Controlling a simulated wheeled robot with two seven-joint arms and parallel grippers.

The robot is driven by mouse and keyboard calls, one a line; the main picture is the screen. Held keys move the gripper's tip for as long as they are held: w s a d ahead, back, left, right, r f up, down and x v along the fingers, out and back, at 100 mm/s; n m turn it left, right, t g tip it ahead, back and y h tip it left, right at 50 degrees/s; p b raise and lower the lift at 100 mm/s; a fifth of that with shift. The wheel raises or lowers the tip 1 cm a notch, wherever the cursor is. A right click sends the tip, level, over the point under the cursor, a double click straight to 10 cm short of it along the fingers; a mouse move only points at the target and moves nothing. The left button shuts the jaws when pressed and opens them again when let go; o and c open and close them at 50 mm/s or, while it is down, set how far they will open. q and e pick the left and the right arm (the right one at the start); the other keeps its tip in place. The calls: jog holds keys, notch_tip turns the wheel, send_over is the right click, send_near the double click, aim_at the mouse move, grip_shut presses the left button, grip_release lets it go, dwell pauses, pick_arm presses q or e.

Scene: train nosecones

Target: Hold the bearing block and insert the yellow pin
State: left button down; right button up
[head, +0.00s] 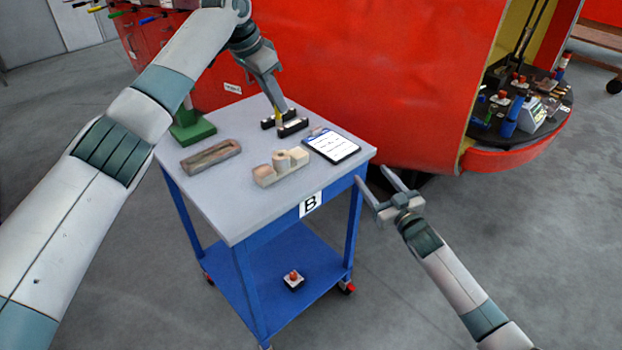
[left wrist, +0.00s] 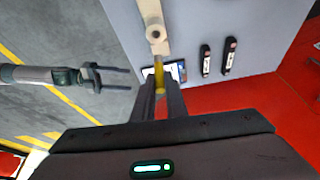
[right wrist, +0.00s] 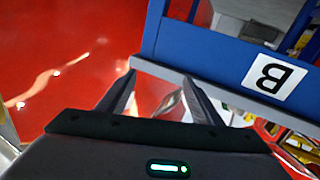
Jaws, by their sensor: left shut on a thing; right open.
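The beige bearing block (head: 277,172), with a raised round boss, sits on the grey table top near its front edge. In the left wrist view the block (left wrist: 153,12) shows a dark hole in the boss. My left gripper (head: 281,110) is shut on the yellow pin (left wrist: 160,76), over the far part of the table, apart from the block. In the head view the pin is mostly hidden by the fingers. My right gripper (head: 372,176) is open and empty, off the table's right corner; it also shows in the left wrist view (left wrist: 130,80).
Two black bars (head: 293,127) lie below the left gripper. A clipboard (head: 333,146) lies right of the block, a brown tray (head: 211,157) left of it. A green stand (head: 191,130) is at the left edge. The red nosecone (head: 400,90) rises behind the table.

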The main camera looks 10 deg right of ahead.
notch_tip(320, 180, up, 8)
jog(key=w+a+n+y, duration=0.1)
jog(key=w+y, duration=0.1)
jog(key=n+g+y, duration=0.2)
jog(key=g+y, duration=0.1)
send_near(287, 162)
jog(key=shift+w+a+r, duration=0.15)
jog(key=shift+w, duration=0.25)
jog(key=shift+x, duration=6)
jog(key=shift+a, duration=0.1)
grip_shut()
